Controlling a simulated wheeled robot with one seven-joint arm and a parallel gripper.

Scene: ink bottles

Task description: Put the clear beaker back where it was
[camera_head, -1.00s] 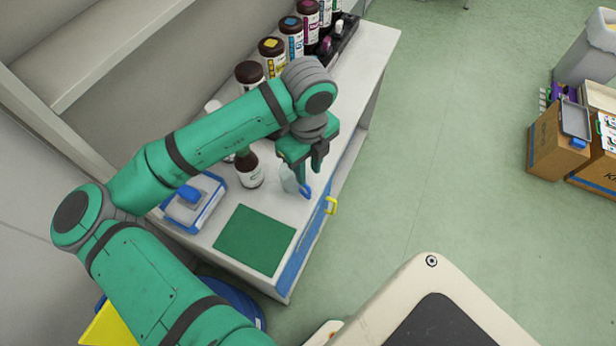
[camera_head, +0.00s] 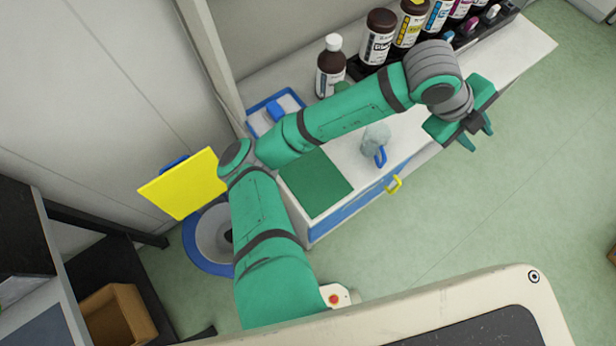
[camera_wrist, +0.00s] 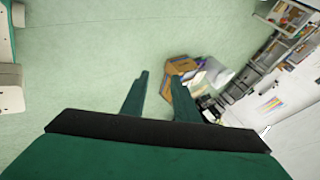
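The clear beaker (camera_head: 376,138) with a blue handle stands upright on the white counter (camera_head: 408,137), to the right of the green mat (camera_head: 314,183). My gripper (camera_head: 478,142) is out to the right of the beaker, past the counter's front edge, and apart from it. In the wrist view my gripper (camera_wrist: 160,80) shows two fingers spread with nothing between them, over the green floor. The beaker is not in the wrist view.
A white-capped brown bottle (camera_head: 331,66) and a row of dark bottles (camera_head: 409,25) stand along the back of the counter. A blue-and-white tray (camera_head: 274,113) is left.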

